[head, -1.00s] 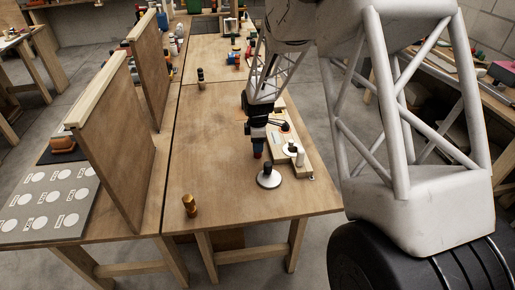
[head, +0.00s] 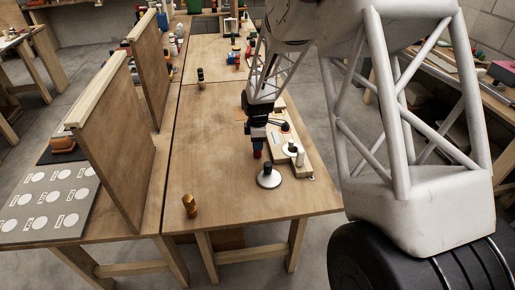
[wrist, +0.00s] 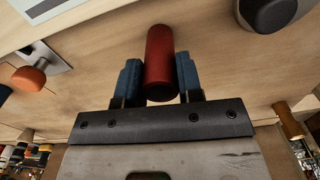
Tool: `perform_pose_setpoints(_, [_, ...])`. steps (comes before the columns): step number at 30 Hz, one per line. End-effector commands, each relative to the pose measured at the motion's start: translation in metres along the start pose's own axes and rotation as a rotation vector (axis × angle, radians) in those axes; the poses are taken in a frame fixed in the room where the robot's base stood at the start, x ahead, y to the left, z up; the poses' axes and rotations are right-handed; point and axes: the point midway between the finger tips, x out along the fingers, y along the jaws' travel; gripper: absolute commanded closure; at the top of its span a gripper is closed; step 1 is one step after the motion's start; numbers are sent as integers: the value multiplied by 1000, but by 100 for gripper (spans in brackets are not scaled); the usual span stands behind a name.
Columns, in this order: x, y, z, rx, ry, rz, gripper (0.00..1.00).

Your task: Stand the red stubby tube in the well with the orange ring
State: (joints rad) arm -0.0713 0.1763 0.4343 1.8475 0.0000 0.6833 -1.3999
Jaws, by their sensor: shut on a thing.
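The red stubby tube (wrist: 160,55) is between the two blue fingers of my gripper (wrist: 158,80) in the wrist view. The fingers close on its sides, and its dark end faces the camera. In the head view my gripper (head: 257,146) is over the table beside the wooden board, with the red tube (head: 257,155) showing small below it. An orange part (head: 285,127) shows on the board, right of the gripper. An orange, rounded part (wrist: 28,79) also shows at the left of the wrist view. I cannot tell the well's opening in either view.
A pale disc with a dark knob (head: 269,176) stands just in front of the gripper. A brass cylinder (head: 189,206) stands at front left and a dark one (head: 200,76) farther back. The table's middle is clear.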

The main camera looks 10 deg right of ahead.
Motion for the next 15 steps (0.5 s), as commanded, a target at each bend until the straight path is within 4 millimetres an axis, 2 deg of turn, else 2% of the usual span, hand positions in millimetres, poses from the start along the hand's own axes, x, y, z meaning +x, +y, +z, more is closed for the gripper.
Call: perform_pose_setpoints(15, [-11,0,0,0,0,0,96])
